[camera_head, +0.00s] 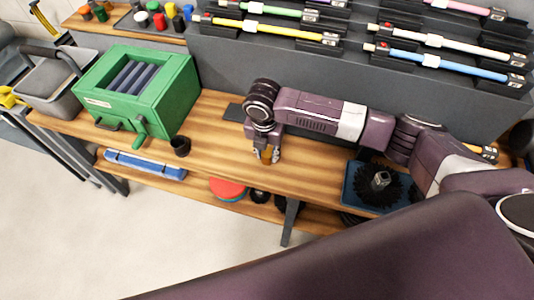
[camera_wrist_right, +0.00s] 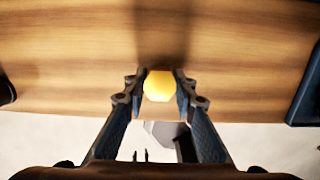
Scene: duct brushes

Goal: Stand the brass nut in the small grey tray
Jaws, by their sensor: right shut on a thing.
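My right gripper (camera_head: 267,155) points down over the front part of the wooden bench. In the right wrist view my right gripper (camera_wrist_right: 159,92) is shut on the brass nut (camera_wrist_right: 159,86), a yellow faceted piece between the two fingertips. The nut is close above the bench or touching it; I cannot tell which. A flat dark grey piece (camera_head: 235,112) lies behind my right wrist, partly hidden by the arm. I cannot tell whether it is the small grey tray. My left gripper is not in view.
A green box (camera_head: 150,85) and a black cup (camera_head: 180,146) stand to the left. A blue tray (camera_head: 350,190) with a round black brush (camera_head: 375,185) lies to the right. A rack of coloured rods (camera_head: 400,55) runs behind. Bare bench (camera_head: 215,140) lies left of the gripper.

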